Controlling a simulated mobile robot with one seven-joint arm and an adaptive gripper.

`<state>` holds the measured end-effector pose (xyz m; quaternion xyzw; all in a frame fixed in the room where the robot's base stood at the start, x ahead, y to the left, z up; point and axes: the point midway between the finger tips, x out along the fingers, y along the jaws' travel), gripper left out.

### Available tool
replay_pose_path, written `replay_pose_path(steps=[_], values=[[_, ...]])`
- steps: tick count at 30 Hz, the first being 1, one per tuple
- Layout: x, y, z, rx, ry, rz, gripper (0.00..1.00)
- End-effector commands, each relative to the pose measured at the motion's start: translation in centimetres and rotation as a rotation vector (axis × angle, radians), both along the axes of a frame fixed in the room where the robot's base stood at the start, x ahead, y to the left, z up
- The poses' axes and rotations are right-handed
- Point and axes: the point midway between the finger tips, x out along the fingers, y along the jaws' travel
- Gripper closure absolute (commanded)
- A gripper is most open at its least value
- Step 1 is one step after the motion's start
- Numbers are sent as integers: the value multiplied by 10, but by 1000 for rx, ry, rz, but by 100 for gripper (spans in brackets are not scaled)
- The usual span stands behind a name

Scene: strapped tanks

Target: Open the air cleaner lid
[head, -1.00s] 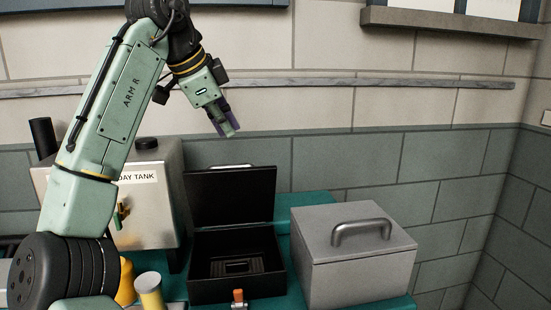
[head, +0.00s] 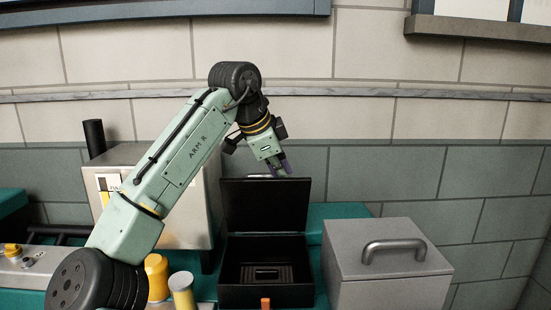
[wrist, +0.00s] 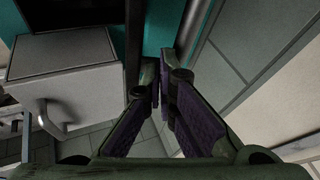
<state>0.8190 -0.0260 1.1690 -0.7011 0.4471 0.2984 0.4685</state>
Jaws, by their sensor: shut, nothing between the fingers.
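A black box (head: 268,294), which looks like the air cleaner, stands on the teal bench. Its black lid (head: 265,208) is raised, standing nearly upright at the back, and the inside shows. An orange latch piece (head: 265,303) is at its front. My gripper (head: 284,172) is at the lid's top edge, right of its middle; whether it touches the lid I cannot tell. In the wrist view, its purple-padded fingers (wrist: 160,85) come together at the tips with nothing between them. A dark upright strip beside them may be the lid's edge.
A grey box with a bar handle (head: 390,270) stands right of the black box and shows in the wrist view (wrist: 65,75). A metal tank (head: 185,210) stands left. The wall is close behind; the space above is clear.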

Motion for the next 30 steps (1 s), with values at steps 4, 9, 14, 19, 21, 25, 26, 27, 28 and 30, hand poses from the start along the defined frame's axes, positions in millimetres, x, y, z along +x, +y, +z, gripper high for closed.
replay_pose_path(steps=[4, 9, 14, 19, 21, 25, 26, 27, 28, 30], values=[[1, -1, -2, 1, 1, 0, 100], [1, 0, -2, 0, 0, 0, 100], [9, -2, 0, -4, -1, 0, 100], [38, -3, 3, -7, 3, -1, 100], [51, -3, 3, -6, 3, -1, 100], [69, -1, 2, -4, 2, 1, 100], [72, -1, 1, -4, 2, 1, 100], [75, -1, 1, -3, 3, 0, 100], [77, -1, 0, -1, 3, 1, 100], [79, -1, -1, -1, 3, 1, 100]])
